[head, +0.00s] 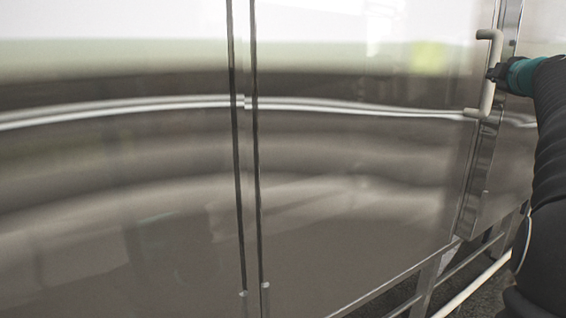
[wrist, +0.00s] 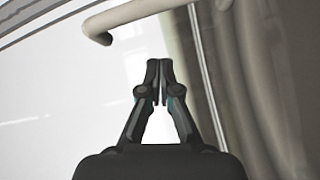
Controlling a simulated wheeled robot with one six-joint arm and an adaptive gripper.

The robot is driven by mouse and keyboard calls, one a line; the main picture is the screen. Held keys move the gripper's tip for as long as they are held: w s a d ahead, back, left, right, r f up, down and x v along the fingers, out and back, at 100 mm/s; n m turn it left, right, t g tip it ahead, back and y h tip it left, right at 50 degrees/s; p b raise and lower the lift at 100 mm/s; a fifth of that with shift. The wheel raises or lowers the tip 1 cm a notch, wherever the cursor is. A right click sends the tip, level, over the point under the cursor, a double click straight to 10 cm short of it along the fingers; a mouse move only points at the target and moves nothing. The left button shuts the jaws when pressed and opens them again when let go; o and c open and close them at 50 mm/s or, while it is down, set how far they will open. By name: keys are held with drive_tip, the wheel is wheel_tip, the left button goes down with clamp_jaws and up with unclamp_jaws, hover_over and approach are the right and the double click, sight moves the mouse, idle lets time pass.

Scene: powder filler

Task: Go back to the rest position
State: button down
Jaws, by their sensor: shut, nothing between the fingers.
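My gripper (head: 493,73) is at the right of the head view, close beside a pale C-shaped door handle (head: 489,80). In the head view its tip overlaps the handle, and I cannot tell from there whether they touch. In the wrist view my gripper (wrist: 159,66) is shut, its two fingertips together with nothing between them. The handle (wrist: 128,12) shows there above and to the left of the fingertips, apart from them in the picture.
Large shiny metal door panels (head: 350,190) fill most of the head view, with two dark vertical seams. A metal frame (head: 425,285) with legs stands below at the lower right. In the wrist view, pale blurred vertical shapes (wrist: 260,80) are at the right.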

wheel_tip(320, 180, down, 14)
drive_tip(key=a+m+g+y, duration=0.2)
drive_tip(key=m+g, duration=0.2)
drive_tip(key=m, duration=0.4)
drive_tip(key=s+a+f+m+g+y, duration=0.25)
drive_tip(key=s+a+f+m, duration=0.3)
drive_tip(key=a+f, duration=0.5)
drive_tip(key=s+a+f+g, duration=0.1)
drive_tip(key=s+a+f, duration=0.4)
drive_tip(key=s+a, duration=0.4)
drive_tip(key=s+a+f+n+g, duration=0.1)
drive_tip(key=s+a+f+g, duration=0.1)
drive_tip(key=s+a+f, duration=0.4)
drive_tip(key=s+a+f+n+g, duration=0.1)
drive_tip(key=s+a+f, duration=0.4)
drive_tip(key=s+a, duration=0.7)
drive_tip(key=shift+s+a+f+g+y, duration=0.2)
drive_tip(key=shift+s+f+g+y, duration=0.2)
drive_tip(key=shift+s+g, duration=0.25)
